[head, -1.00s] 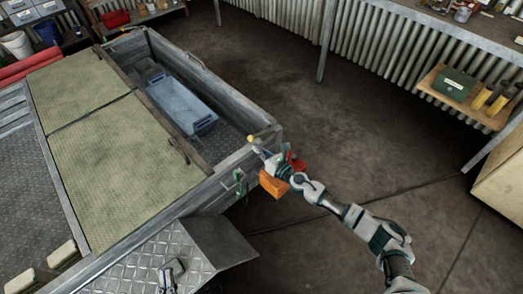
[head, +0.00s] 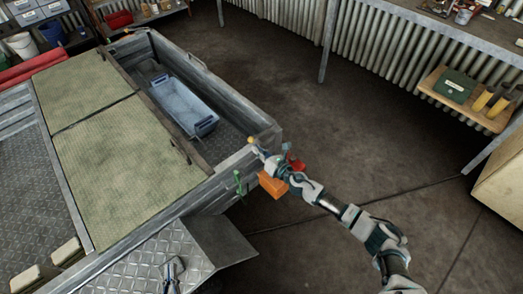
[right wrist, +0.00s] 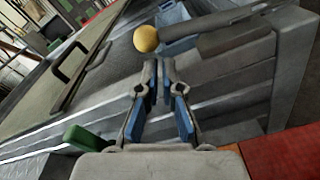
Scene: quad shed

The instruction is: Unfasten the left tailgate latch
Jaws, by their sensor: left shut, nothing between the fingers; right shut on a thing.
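The tailgate (head: 205,192) of the grey metal trailer stands upright at its near end. A yellow ball knob (head: 250,141) sits at the corner by my right gripper (head: 262,154). In the right wrist view the yellow knob (right wrist: 146,38) is just beyond the fingertips (right wrist: 158,68), which are shut on the knob's lever; the fingers hide most of that lever. A green handle (head: 239,182) is further left on the tailgate, and its green grip (right wrist: 84,139) shows at lower left in the wrist view. My left gripper (head: 172,267) is shut and empty over the tread plate.
An orange block (head: 271,185) and a red part (head: 296,163) are close to my right gripper. A blue-grey bin (head: 183,103) lies in the trailer bed beside greenish panels (head: 115,170). The floor (head: 330,130) right of the trailer is clear.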

